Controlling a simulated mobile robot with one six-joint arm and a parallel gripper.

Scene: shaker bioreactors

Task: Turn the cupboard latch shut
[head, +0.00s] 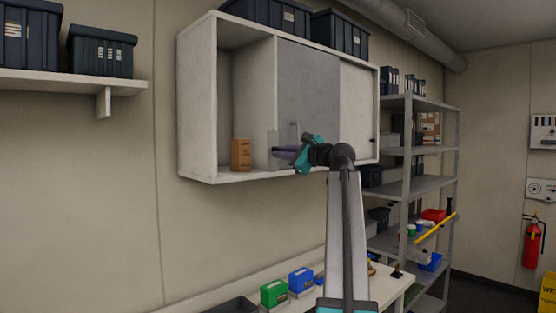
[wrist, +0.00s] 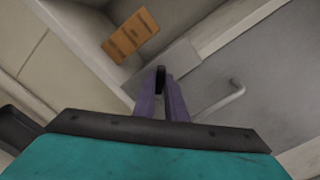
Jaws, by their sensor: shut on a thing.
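The white wall cupboard (head: 226,178) has an open left compartment, a grey door (head: 310,85) in the middle and a pale panel (head: 355,110) at right. My gripper (head: 278,152) is at the lower left edge of the grey door. In the wrist view, the purple fingers of my gripper (wrist: 162,92) are shut on a small dark piece, the latch (wrist: 160,74). A light plate (wrist: 168,66) lies just behind it; it also shows in the head view (head: 273,139). The fingers hide much of the latch, so its exact angle cannot be told.
A bar handle (wrist: 228,99) stands out from the grey door, right of my fingers. An orange-brown box (head: 240,154) stands in the open compartment. Dark bins (head: 340,33) sit on top of the cupboard. Below is a bench with green (head: 273,293) and blue (head: 301,280) boxes.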

